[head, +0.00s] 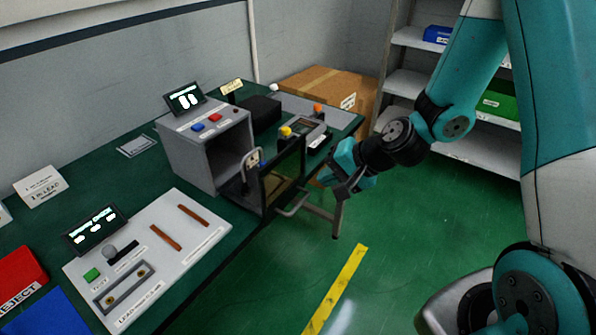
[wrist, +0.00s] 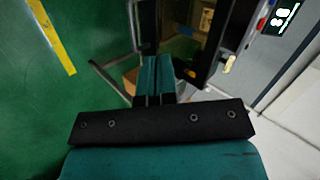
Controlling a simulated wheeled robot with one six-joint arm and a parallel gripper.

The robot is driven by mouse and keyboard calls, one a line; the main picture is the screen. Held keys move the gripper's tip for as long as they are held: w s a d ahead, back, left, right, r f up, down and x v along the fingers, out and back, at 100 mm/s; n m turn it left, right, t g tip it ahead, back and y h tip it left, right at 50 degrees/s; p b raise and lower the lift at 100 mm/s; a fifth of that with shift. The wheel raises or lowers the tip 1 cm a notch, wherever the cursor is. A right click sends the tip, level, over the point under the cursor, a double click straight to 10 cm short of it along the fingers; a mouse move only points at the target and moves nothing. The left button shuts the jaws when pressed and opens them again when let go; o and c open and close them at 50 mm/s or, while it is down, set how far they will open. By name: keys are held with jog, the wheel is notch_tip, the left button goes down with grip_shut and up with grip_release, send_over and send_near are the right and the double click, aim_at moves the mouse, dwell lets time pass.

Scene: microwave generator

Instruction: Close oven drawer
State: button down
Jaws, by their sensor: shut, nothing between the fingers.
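The oven is a grey box (head: 182,150) on the green bench, with red and blue buttons and a small display on top. Its front is open and shows a dark inside. A dark-framed panel with a see-through window (head: 283,177), the oven's door or drawer front, stands out from the opening, apart from the body. My gripper (head: 343,190) is shut and empty, to the right of this panel in the head view. In the wrist view the shut fingers (wrist: 154,72) point toward the dark frame (wrist: 146,27). I cannot tell whether they touch it.
A white board (head: 150,255) with two brown strips lies on the bench at front left. A black box (head: 262,108) and a small device with a yellow button (head: 298,135) stand behind the oven. A cardboard box (head: 325,88) and shelves (head: 405,83) are at the back.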

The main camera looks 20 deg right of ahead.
jog(key=w+d+f+m+t, duration=0.1)
jog(key=d+f+m, duration=0.1)
jog(key=d+m, duration=0.1)
jog(key=h+p, duration=0.1)
jog(key=p, duration=0.3)
send_near(290, 184)
notch_tip(290, 184, down, 4)
jog(key=w+a+p, duration=0.1)
jog(key=w+a, duration=0.1)
jog(key=w, duration=0.1)
jog(key=shift+a+p, duration=0.3)
jog(key=shift+w+a+f, duration=0.2)
jog(key=shift+w+a, duration=0.05)
jog(key=shift+w, duration=0.1)
